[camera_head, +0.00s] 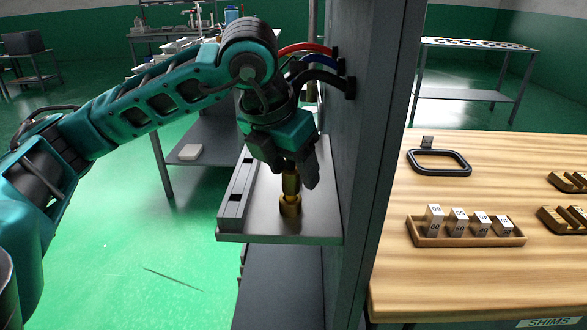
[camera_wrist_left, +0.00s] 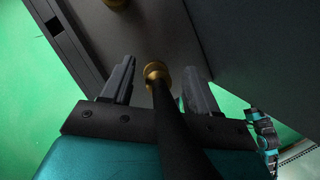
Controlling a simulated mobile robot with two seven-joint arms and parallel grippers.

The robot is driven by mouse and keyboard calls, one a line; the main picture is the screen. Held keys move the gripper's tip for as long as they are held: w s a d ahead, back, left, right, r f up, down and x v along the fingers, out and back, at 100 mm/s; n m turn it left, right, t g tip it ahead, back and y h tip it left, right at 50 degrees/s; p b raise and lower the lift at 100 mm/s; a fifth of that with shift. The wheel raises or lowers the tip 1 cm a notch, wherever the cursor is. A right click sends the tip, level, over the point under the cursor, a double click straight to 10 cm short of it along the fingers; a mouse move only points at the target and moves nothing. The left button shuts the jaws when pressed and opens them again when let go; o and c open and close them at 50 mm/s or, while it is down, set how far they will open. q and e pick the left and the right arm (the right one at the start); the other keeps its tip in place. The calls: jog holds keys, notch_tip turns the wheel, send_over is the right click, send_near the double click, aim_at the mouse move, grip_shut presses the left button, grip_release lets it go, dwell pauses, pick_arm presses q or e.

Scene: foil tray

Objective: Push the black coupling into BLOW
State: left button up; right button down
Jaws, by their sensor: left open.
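My left gripper (camera_head: 292,174) points down over a small grey shelf (camera_head: 265,226) on the side of a dark grey panel (camera_head: 362,120). Brass fittings (camera_head: 290,206) show below and between its fingers. In the left wrist view the fingers (camera_wrist_left: 157,80) stand apart. A dark, hose-like shape (camera_wrist_left: 172,125) runs between them and ends at a brass tip (camera_wrist_left: 155,70); I cannot tell whether this is the black coupling. Another brass piece (camera_wrist_left: 116,3) is at the top edge. No BLOW label is readable. My right gripper is not in view.
Red, blue and black hoses (camera_head: 318,62) enter the panel just above my left gripper. A long grey block (camera_head: 236,190) lies along the shelf's left edge. A wooden table (camera_head: 480,270) with a block tray (camera_head: 465,237) stands right of the panel. Green floor is open at left.

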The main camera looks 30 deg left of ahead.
pick_arm(q)
jog(key=shift+w+f, duration=0.25)
jog(key=shift+f, duration=0.4)
jog(key=shift+c, duration=0.2)
grip_shut()
jog(key=shift+f+b, duration=0.55)
jog(key=shift+b, duration=0.1)
jog(key=shift+o, duration=0.5)
grip_release()
